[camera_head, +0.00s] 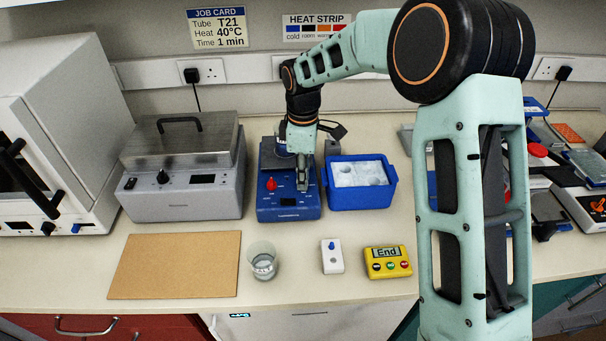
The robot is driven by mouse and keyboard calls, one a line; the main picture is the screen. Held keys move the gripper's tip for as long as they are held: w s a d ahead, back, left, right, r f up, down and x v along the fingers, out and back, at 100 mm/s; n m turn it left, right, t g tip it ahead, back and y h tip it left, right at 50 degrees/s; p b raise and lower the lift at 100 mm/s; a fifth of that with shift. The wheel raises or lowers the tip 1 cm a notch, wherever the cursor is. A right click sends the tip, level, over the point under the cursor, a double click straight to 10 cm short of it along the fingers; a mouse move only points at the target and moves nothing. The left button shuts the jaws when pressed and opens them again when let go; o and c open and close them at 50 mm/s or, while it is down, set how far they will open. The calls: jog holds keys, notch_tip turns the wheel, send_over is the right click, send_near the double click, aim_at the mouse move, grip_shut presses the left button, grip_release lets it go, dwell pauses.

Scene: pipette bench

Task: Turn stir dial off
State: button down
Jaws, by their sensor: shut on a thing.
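The blue stirrer hotplate (289,210) stands on the bench at the middle of the head view. A red dial (271,184) shows on the left of its front panel. My gripper (303,187) points down over the right side of that panel, with its fingertips close together. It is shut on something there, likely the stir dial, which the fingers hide. I cannot see the dial's pointer or setting. A glass vessel (281,147) shows partly behind my gripper on the hotplate.
A blue ice box (361,198) stands close to the right of the hotplate, and a grey water bath (186,196) to the left. In front are a beaker (262,262), a small white switch box (332,257), a yellow timer (387,262) and a brown board (174,266).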

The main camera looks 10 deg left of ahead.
jog(key=shift+n, duration=1)
jog(key=c, duration=1.8)
grip_release()
jog(key=shift+o, duration=0.2)
jog(key=shift+r, duration=0.1)
notch_tip(320, 180, up, 12)
